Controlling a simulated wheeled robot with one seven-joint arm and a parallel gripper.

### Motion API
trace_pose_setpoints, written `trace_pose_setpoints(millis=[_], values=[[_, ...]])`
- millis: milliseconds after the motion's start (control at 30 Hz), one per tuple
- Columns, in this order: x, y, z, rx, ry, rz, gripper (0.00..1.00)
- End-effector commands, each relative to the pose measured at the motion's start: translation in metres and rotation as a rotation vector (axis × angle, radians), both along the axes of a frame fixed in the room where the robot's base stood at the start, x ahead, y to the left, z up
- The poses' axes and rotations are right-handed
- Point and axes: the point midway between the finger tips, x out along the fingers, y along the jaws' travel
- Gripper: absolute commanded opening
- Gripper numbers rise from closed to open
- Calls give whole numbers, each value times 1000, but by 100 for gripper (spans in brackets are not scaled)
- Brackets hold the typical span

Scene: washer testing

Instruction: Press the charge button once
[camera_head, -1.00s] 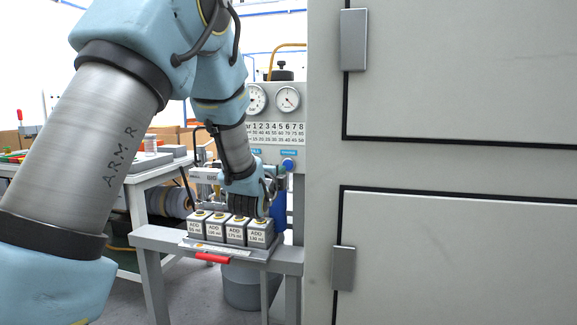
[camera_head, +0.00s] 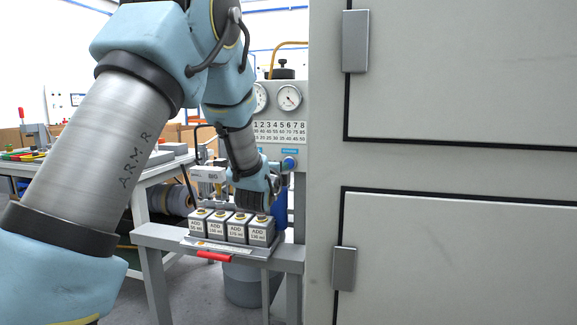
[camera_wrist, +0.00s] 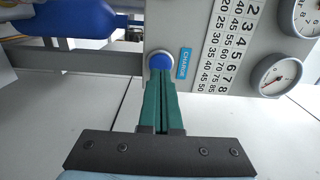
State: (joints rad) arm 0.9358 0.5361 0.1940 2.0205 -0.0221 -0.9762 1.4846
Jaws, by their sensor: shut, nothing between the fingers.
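The charge button is a round blue knob (camera_wrist: 160,62) on the light grey panel, beside a blue label reading CHARGE (camera_wrist: 184,63). The blue button (camera_head: 289,163) also shows in the head view, below its small blue label. My gripper (camera_wrist: 160,80) has its two green fingers together with nothing between them. Their tips point at the button and overlap its lower edge in the wrist view. I cannot tell whether they touch it. In the head view my wrist is just left of and below the button, and the fingertips are hard to make out.
Several grey ADD boxes (camera_head: 236,230) with yellow tops stand on a small bench (camera_head: 160,238) below my wrist. Gauges (camera_head: 288,97) and a number chart (camera_head: 280,132) are on the panel above the button. A large grey cabinet (camera_head: 460,165) fills the right side.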

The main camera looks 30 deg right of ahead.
Motion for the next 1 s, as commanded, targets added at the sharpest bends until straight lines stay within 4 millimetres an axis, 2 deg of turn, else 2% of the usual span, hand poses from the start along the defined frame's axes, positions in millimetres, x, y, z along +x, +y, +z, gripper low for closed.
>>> trace_pose_setpoints(millis=[1000], values=[[14, -13, 0, 0, 0, 0, 0]])
